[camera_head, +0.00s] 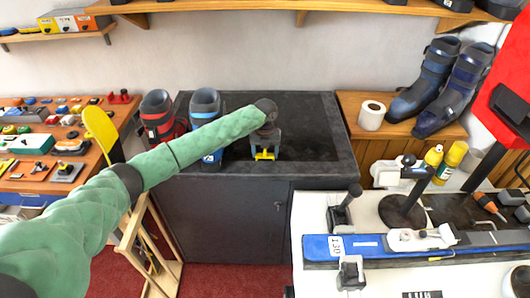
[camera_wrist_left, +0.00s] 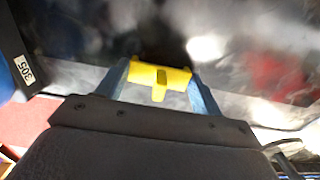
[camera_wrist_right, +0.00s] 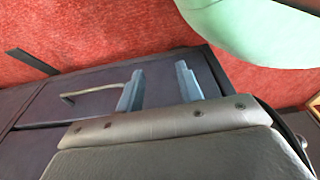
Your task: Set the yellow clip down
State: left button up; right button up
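The yellow clip (camera_head: 265,155) is at the tips of my left gripper (camera_head: 266,149), over the dark top of the black cabinet (camera_head: 315,110). In the left wrist view the clip (camera_wrist_left: 160,76) spans the space between the two blue-grey fingers (camera_wrist_left: 160,84), with its ends against them and a short tab pointing back to the palm. I cannot tell whether the clip touches the surface. My right gripper (camera_wrist_right: 158,86) shows only in its own wrist view. Its fingers are apart with nothing between them, above a dark cabinet front with a handle (camera_wrist_right: 90,90).
Ski boots (camera_head: 205,105) stand on the cabinet left of the clip, one of them partly behind my left arm. The cabinet top right of the clip is clear. A white workbench (camera_head: 325,275) with a blue ski (camera_head: 370,247) stands at the right. A tool-covered table (camera_head: 85,175) is at the left.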

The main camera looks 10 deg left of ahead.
pick_arm(q)
jog(key=o, duration=0.4)
pick_arm(e)
jog(key=shift+d, duration=0.1)
pick_arm(q)
jog(key=shift+r+p, duration=0.45)
jog(key=shift+r, duration=0.2)
notch_tip(320, 180, up, 5)
jog(key=p, duration=0.3)
jog(key=shift+r, duration=0.15)
notch_tip(320, 180, up, 3)
jog(key=shift+r+p, duration=0.2)
jog(key=shift+p, duration=1.05)
jog(key=shift+r+p, duration=0.35)
jog(key=shift+r, duration=0.15)
jog(key=shift+r+p, duration=0.3)
jog(key=shift+r, duration=0.3)
pick_arm(e)
jog(key=s+d+r+g, duration=0.1)
jog(key=s+d, duration=0.1)
jog(key=s, duration=1.1)
jog(key=shift+s+d+r, duration=0.15)
jog(key=shift+r, duration=0.1)
